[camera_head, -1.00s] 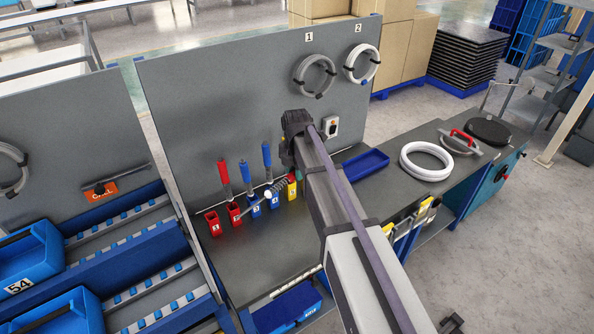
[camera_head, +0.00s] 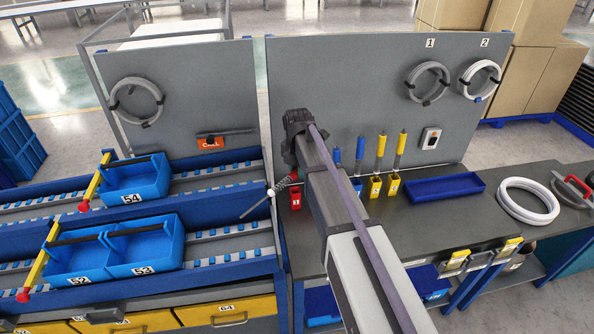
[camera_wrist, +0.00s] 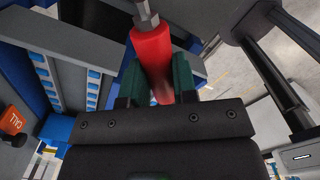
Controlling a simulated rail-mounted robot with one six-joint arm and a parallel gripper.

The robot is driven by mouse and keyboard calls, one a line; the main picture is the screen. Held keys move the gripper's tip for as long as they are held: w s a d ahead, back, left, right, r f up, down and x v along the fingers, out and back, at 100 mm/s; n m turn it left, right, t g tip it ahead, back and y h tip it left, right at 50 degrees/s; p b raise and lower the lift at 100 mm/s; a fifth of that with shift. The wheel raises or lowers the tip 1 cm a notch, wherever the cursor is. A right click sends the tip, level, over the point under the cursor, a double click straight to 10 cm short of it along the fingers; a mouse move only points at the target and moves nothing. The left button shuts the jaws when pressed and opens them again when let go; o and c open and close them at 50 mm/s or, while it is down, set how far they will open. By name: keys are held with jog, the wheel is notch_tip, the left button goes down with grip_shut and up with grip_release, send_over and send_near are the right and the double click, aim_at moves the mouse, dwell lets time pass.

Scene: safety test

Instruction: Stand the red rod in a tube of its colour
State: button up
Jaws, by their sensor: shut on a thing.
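My gripper (camera_wrist: 157,82) is shut on the red handle of the red rod (camera_wrist: 152,50) in the wrist view. The rod's metal shaft runs out of the top of that view. In the head view my arm hides most of the grip. A grey coil, a white ball and a thin shaft (camera_head: 255,207) stick out down-left from there, tilted; they seem part of the held rod. A red tube (camera_head: 296,202) marked 1 stands on the grey bench just below the gripper. The second red tube, with a red rod in it earlier, is hidden behind my arm.
Blue rods (camera_head: 360,152) and yellow rods (camera_head: 380,150) stand upright right of my arm, the yellow ones in yellow tubes (camera_head: 376,188). A blue tray (camera_head: 447,187) lies further right. Left of the bench is a rack with blue bins (camera_head: 135,180). A grey panel rises behind.

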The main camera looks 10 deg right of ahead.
jog(key=w+d+r+n+t+h+b, duration=0.1)
jog(key=w+d+n+t+h+b, duration=0.2)
jog(key=w+d+t+h, duration=0.35)
jog(key=w+a+r+n+t+y+b, duration=0.3)
jog(key=a+r+n+t+y, duration=0.2)
jog(key=r+t, duration=0.4)
jog(key=n+t+y, duration=0.1)
jog(key=n+t, duration=0.1)
jog(key=shift+w+a+n+b, duration=0.2)
jog(key=shift+a+n+b, duration=0.1)
jog(key=shift+b, duration=0.05)
jog(key=shift+f+y, duration=0.1)
jog(key=shift+y, duration=0.15)
notch_tip(320, 180, down, 14)
jog(key=b, duration=1.3)
jog(key=shift+b, duration=0.4)
jog(key=shift+r, duration=0.2)
